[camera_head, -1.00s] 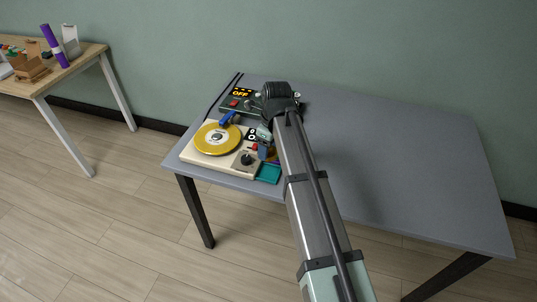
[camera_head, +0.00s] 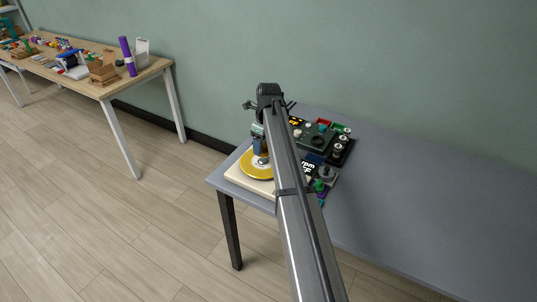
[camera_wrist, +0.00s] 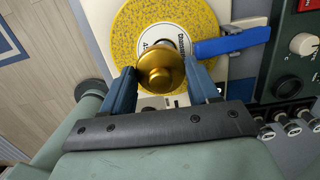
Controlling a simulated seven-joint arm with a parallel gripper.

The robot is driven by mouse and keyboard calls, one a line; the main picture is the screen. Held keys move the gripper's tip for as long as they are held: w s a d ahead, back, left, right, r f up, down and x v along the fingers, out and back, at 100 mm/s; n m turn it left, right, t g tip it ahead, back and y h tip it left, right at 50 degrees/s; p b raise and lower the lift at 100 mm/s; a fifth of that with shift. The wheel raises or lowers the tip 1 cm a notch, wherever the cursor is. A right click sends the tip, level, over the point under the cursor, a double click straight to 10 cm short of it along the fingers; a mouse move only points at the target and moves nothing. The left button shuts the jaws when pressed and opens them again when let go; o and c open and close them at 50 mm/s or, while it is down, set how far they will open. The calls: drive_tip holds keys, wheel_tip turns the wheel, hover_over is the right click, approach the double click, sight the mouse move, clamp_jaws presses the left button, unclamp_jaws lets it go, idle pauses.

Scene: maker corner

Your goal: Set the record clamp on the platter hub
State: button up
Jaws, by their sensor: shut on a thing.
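The record clamp (camera_wrist: 160,72) is a round brass-coloured knob held between my blue fingertips in the wrist view; I cannot make it out in the head view. My gripper (camera_wrist: 160,84) is shut on it. The platter carries a yellow speckled record (camera_wrist: 130,35) with a white label (camera_wrist: 152,38), also visible in the head view (camera_head: 255,174). The clamp overlaps the lower part of the label and hides part of it. I cannot tell whether it touches the hub. In the head view my gripper (camera_head: 260,148) is over the platter's back part.
A blue tonearm (camera_wrist: 232,42) reaches over the record's right edge in the wrist view. A dark green panel with knobs (camera_wrist: 290,65) stands right of the turntable. The grey table (camera_head: 400,210) is clear on its right. A wooden table (camera_head: 90,85) stands apart at left.

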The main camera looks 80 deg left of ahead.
sight(264, 159)
drive_tip(key=shift+a, duration=0.35)
drive_tip(key=shift+f, duration=0.15)
drive_tip(key=shift+f, duration=1.7)
drive_tip(key=shift+f, duration=0.5)
idle(0.9)
drive_tip(key=o, duration=1.2)
drive_tip(key=shift+o, duration=0.5)
drive_tip(key=shift+w, duration=0.15)
drive_tip(key=shift+a, duration=0.1)
